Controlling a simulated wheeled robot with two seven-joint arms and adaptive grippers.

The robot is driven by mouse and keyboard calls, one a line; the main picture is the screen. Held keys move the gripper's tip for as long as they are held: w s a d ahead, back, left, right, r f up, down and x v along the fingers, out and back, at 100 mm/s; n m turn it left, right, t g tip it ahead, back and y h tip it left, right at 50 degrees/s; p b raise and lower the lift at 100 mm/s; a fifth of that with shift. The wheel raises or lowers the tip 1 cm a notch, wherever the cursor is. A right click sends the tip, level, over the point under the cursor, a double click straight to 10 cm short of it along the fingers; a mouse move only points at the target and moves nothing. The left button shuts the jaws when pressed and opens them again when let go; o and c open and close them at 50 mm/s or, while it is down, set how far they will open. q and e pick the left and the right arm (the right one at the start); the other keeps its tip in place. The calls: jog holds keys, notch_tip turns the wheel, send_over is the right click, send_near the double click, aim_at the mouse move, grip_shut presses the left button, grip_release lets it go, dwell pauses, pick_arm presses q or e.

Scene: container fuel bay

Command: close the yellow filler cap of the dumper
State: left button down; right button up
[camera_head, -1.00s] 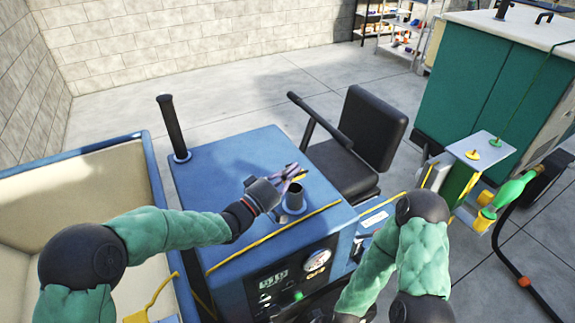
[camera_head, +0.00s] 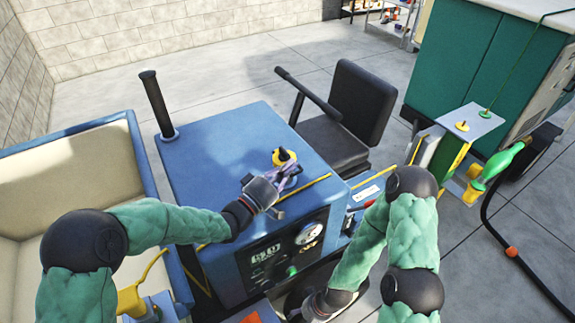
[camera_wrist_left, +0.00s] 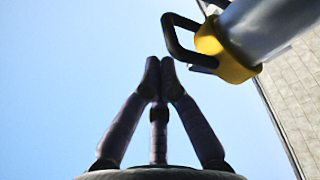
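The yellow filler cap (camera_head: 284,157) with a black handle sits at the top of the filler neck on the dumper's blue body. In the left wrist view the cap (camera_wrist_left: 222,52) is at the end of the grey neck (camera_wrist_left: 268,22). My left gripper (camera_head: 291,173) is beside the neck, just below the cap, and hides part of the neck. In the left wrist view its fingers (camera_wrist_left: 159,68) meet at the tips with nothing between them, left of the cap. Whether they touch it is unclear. My right gripper (camera_head: 312,308) is low in front of the dumper, its fingers unclear.
A black exhaust pipe (camera_head: 158,105) rises from the blue body (camera_head: 215,145). A black seat (camera_head: 355,110) stands behind it. A gauge panel (camera_head: 285,255) faces me. A stand with a green nozzle (camera_head: 500,162) and black hose (camera_head: 490,220) is at right.

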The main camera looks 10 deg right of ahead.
dwell(0.5)
pick_arm(q)
notch_tip(320, 180, up, 10)
dwell(0.6)
